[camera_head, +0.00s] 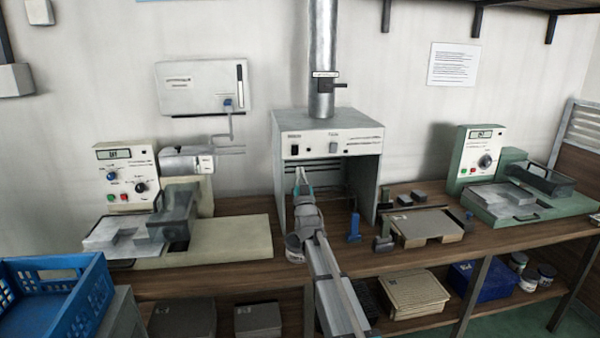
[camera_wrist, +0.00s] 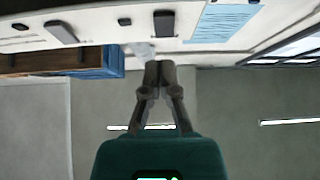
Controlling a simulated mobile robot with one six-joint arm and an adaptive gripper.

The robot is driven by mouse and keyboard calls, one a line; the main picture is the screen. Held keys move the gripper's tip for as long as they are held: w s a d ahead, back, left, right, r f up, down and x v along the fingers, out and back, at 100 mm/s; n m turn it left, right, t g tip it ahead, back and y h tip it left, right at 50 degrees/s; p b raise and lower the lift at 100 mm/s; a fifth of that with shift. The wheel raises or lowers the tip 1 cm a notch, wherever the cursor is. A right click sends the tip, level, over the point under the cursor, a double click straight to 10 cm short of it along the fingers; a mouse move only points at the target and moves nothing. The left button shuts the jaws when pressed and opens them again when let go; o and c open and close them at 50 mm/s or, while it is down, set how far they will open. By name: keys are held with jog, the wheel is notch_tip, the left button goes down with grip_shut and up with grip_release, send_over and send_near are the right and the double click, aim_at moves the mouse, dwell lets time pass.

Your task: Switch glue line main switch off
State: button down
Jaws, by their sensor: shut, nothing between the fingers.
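No label naming the glue line main switch is readable, so I cannot tell which control it is. The white extraction hood (camera_head: 370,140) carries a black switch (camera_head: 294,150) and a grey one (camera_head: 333,147) on its front panel. A white wall box (camera_head: 195,88) has a blue-handled part (camera_head: 227,103) near its lower right. The left cream machine has a black knob (camera_head: 140,187) and small buttons; the right green machine has a dial (camera_head: 485,161). My gripper (camera_head: 300,175) points upward before the hood opening, below the black switch. In the wrist view its fingertips (camera_wrist: 158,66) are together and empty.
A blue crate (camera_head: 60,300) stands at the lower left. A cardboard-coloured tray (camera_head: 430,225) and small blue and dark parts lie on the wooden bench right of my arm. A grey duct (camera_head: 322,60) rises from the hood. A printed sheet (camera_head: 452,65) hangs on the wall.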

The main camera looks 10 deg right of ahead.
jog(key=s+f+b, duration=0.3)
jog(key=f+b, duration=0.2)
jog(key=f, duration=0.1)
jog(key=shift+s, duration=0.4)
jog(key=shift+s+d, duration=0.1)
jog(key=shift+d, duration=0.05)
